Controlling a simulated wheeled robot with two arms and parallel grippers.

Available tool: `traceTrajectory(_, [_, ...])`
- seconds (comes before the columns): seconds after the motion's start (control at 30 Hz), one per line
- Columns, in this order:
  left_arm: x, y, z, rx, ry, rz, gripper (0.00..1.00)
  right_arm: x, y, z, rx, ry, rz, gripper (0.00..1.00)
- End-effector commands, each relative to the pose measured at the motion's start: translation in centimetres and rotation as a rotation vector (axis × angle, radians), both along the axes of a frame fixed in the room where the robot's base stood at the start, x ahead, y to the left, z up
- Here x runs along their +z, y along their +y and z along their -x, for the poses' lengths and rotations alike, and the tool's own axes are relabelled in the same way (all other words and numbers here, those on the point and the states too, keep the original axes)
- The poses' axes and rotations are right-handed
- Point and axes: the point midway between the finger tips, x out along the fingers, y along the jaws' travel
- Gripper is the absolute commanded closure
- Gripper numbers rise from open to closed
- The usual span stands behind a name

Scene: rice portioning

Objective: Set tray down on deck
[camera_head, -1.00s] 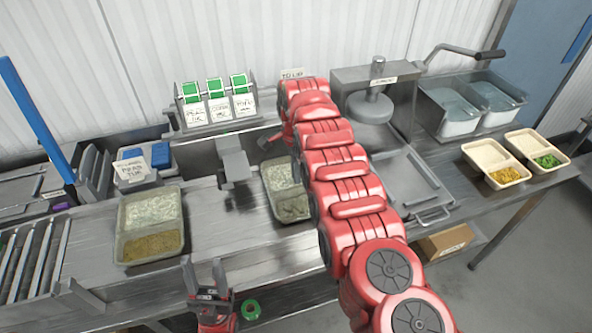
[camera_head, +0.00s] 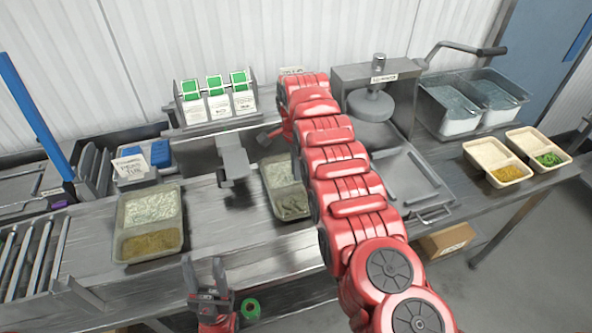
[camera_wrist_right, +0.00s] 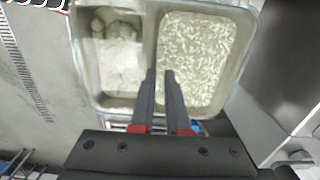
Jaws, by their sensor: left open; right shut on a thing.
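A two-compartment clear tray (camera_head: 288,215) is at the middle of the steel deck (camera_head: 225,262), partly behind my right arm. In the right wrist view the tray (camera_wrist_right: 250,60) shows white grains in one compartment and pale grey-green pieces in the other. My right gripper (camera_wrist_right: 160,76) is shut on the tray, its fingers close together near the divider. In the head view I cannot tell whether the tray touches the deck. My left gripper (camera_head: 207,272) is open and empty at the front edge of the deck.
Another filled tray (camera_head: 119,240) sits on the deck to the left. A grey stand (camera_head: 232,160) is just left of my tray, and a steel press (camera_head: 372,103) is right of my arm. Two filled trays (camera_head: 492,144) (camera_head: 527,133) are at the far right. The deck between the left tray and mine is clear.

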Motion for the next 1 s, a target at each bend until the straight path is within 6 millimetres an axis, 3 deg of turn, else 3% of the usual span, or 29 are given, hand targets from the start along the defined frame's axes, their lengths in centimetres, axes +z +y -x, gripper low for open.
traceTrajectory(1.0, [-0.57, 0.00, -0.01, 0.000, 0.000, 0.000, 0.50, -0.34, -0.01, 0.06, 0.000, -0.001, 0.000, 1.00])
